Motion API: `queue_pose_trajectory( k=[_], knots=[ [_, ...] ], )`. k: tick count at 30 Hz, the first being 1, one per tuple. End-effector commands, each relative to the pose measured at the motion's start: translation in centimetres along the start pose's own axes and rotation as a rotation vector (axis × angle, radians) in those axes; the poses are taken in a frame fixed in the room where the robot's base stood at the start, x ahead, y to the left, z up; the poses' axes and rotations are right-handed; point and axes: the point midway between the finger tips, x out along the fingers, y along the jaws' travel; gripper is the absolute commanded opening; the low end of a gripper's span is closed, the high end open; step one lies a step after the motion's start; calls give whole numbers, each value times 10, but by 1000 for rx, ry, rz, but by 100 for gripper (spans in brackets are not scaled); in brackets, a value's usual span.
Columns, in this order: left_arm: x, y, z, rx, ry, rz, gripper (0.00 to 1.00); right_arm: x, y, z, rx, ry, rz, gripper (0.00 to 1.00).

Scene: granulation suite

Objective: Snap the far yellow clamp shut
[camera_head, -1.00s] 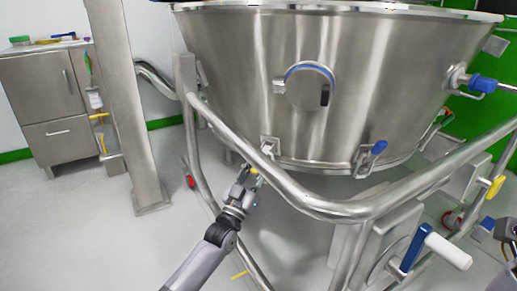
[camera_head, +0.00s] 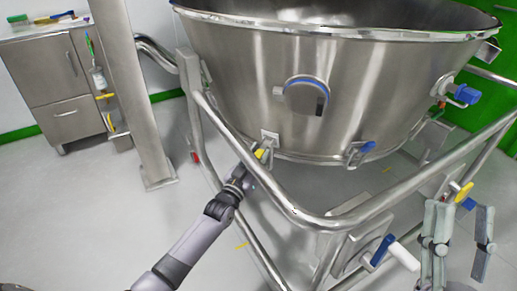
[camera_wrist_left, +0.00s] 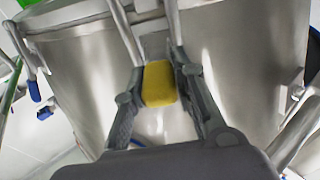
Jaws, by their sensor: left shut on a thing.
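A steel bowl (camera_head: 240,80) fills the middle of the head view. A yellow clamp handle (camera_head: 260,154) sits at the latch plate (camera_head: 269,137) low on the bowl's left wall. My left gripper (camera_head: 254,163) is shut on this handle from below. In the left wrist view the yellow handle (camera_wrist_left: 158,84) lies between both fingers (camera_wrist_left: 160,95), with metal rods running up from the fingers towards the bowl. Whether the clamp is latched cannot be told. My right gripper (camera_head: 462,238) is at the lower right, fingers apart and empty.
A tubular steel frame (camera_head: 310,222) runs around the bowl, close to my left arm. A blue-handled clamp (camera_head: 366,148) is on the bowl further right. Another yellow handle (camera_head: 463,191) is on the right frame, near my right gripper. A cabinet (camera_head: 52,85) stands back left.

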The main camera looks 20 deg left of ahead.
Motion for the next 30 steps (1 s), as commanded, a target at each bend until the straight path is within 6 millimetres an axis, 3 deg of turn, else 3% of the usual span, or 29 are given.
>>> queue_pose_trajectory(
  k=[9,19,20,30],
  knots=[
    [1,0,-4,-2,-14,-1,0,4,2,14,-6,-97,3,40],
    [1,0,-4,-2,-14,-1,0,4,2,15,-6,-99,3,40],
    [1,0,-4,-2,-14,-1,26,4,2,15,-6,-99,3,40],
    [0,0,-2,-1,-17,0,45,4,2,15,-6,-98,3,40]
  ],
)
